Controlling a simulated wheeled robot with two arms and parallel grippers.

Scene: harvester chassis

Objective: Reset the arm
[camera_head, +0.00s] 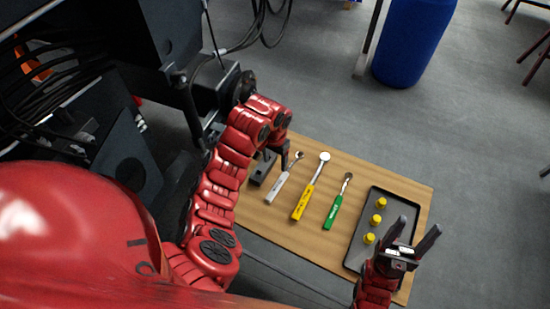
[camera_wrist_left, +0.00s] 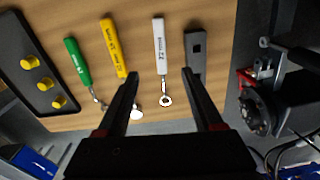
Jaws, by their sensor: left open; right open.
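My left arm reaches over the wooden table (camera_head: 310,235) in the head view. Its gripper (camera_head: 275,160) is at the table's left end, near the head of the white-handled wrench (camera_head: 280,183). In the left wrist view my left gripper (camera_wrist_left: 160,76) is open, with nothing between its fingertips; the white-handled wrench (camera_wrist_left: 159,45) lies beyond them. My right gripper (camera_head: 413,234) is open and empty over the table's right front corner, by the black tray (camera_head: 372,216).
A yellow-handled tool (camera_head: 303,203) and a green-handled tool (camera_head: 332,212) lie on the table. The tray holds yellow pieces (camera_head: 376,219). A dark block (camera_wrist_left: 195,60) lies beside the white wrench. Black machinery (camera_head: 130,150) stands close left; a blue barrel (camera_head: 413,40) stands behind.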

